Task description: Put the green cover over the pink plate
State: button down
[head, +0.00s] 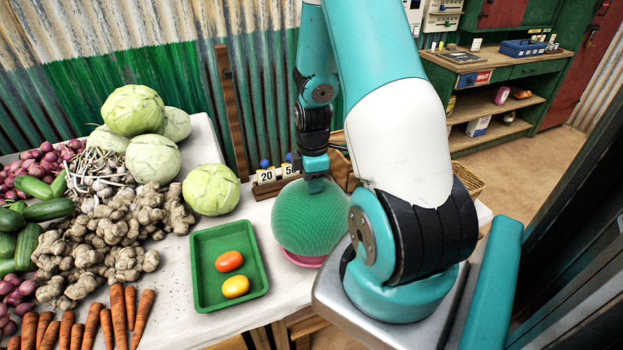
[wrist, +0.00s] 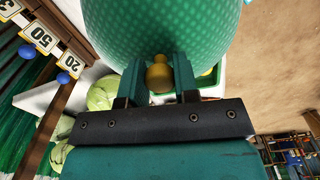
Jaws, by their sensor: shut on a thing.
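The green cover (head: 308,218) is a textured dome. In the head view it sits over the pink plate (head: 303,260), whose rim shows only along the lower front edge. Whether the cover rests on the plate or hangs just above it I cannot tell. My gripper (head: 315,178) is at the top of the dome. In the wrist view my gripper (wrist: 159,78) is shut on the cover's yellowish knob (wrist: 159,74), with the green dome (wrist: 165,30) beyond it. Most of the plate is hidden under the cover.
A green tray (head: 203,245) with an orange tomato (head: 229,261) and a yellow one (head: 236,286) lies left of the cover. Cabbages, ginger and carrots fill the table's left side. Number cards (head: 267,175) stand behind the cover. My arm crosses close on the right.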

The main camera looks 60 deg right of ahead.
notch_tip(320, 180, down, 11)
jog(key=b, duration=0.8)
jog(key=shift+r, duration=0.2)
dwell(0.4)
jog(key=shift+c, duration=1.1)
grip_release()
jog(key=shift+r, duration=0.15)
jog(key=shift+r+p, duration=2.95)
jog(key=shift+r, duration=0.5)
